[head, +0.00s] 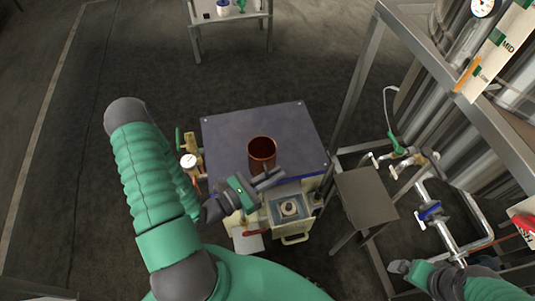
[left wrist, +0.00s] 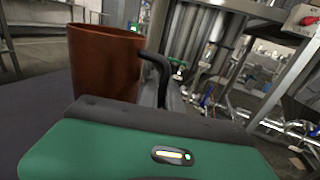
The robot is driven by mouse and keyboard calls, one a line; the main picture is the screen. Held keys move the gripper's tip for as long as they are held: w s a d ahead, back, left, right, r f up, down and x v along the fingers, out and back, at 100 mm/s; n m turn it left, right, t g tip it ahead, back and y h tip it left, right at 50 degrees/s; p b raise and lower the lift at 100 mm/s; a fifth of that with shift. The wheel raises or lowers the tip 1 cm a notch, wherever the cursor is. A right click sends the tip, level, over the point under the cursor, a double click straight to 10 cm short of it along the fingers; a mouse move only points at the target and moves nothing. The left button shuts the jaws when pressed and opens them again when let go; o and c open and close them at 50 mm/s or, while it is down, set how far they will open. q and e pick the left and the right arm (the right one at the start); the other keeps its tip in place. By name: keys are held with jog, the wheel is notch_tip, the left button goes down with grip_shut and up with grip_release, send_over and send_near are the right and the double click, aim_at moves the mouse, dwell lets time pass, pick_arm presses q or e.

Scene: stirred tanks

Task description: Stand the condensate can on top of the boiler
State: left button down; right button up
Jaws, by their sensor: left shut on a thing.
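The condensate can (head: 262,154) is a copper-brown, open-topped cylinder, upright over the front middle of the boiler's flat dark top (head: 225,132). In the left wrist view the can (left wrist: 103,62) has a black handle (left wrist: 157,72) on its right side. My left gripper (head: 266,179) is at the can's near side, shut on the can by its handle. The gripper body hides the can's base in the left wrist view, so I cannot tell whether it touches the top. My right gripper (head: 398,267) is at the lower right, away from the boiler; its jaw opening is unclear.
A gauge (head: 188,161) and brass valve fittings are on the boiler's left side. A metal frame with pipes and tanks stands at right, with a small grey shelf (head: 366,196). A table (head: 230,18) stands at the back. Much of the boiler top is bare.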

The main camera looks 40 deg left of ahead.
pick_arm(q)
jog(key=shift+y, duration=0.5)
jog(key=w+a+f+b, duration=0.2)
jog(key=w+a, duration=0.1)
jog(key=a, duration=0.1)
jog(key=w+a+f+b, duration=0.3)
jog(key=w, duration=0.1)
jog(key=w+a+f+b, duration=0.2)
jog(key=w+a, duration=0.2)
jog(key=shift+a+f+b, duration=0.25)
jog(key=shift+a+b, duration=0.05)
jog(key=shift+a+n, duration=0.15)
jog(key=shift+n, duration=0.15)
jog(key=c, duration=1.8)
grip_release()
jog(key=shift+c, duration=0.2)
jog(key=o, duration=0.3)
jog(key=shift+r, duration=0.1)
pick_arm(e)
jog(key=s+x, duration=0.2)
jog(key=x, duration=0.7)
jog(key=shift+d+f, duration=0.35)
jog(key=shift+f, duration=0.1)
